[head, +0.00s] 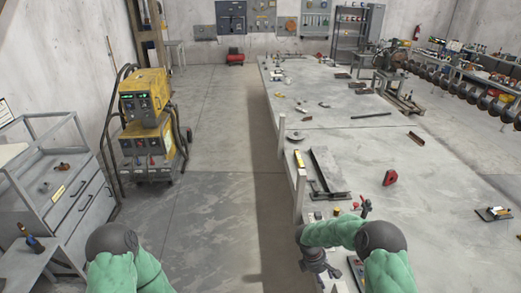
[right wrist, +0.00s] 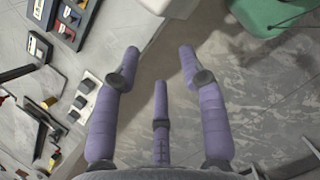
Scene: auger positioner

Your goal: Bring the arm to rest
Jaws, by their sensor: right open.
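My right arm reaches over the near left edge of the long grey table (head: 440,200) in the head view, bent at a dark grey joint. My right gripper (head: 328,277) hangs from it, pointing down beside that edge. In the right wrist view its purple fingers (right wrist: 160,65) are spread apart with nothing between them. My left arm shows only as a green link and a dark grey joint at the lower left of the head view; its gripper is out of the picture.
A black angled steel frame (head: 327,178) and a red block (head: 390,177) lie on the table. A yellow welding machine (head: 146,120) stands on the floor left. A grey drawer cabinet (head: 85,195) stands at far left. The floor between is clear.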

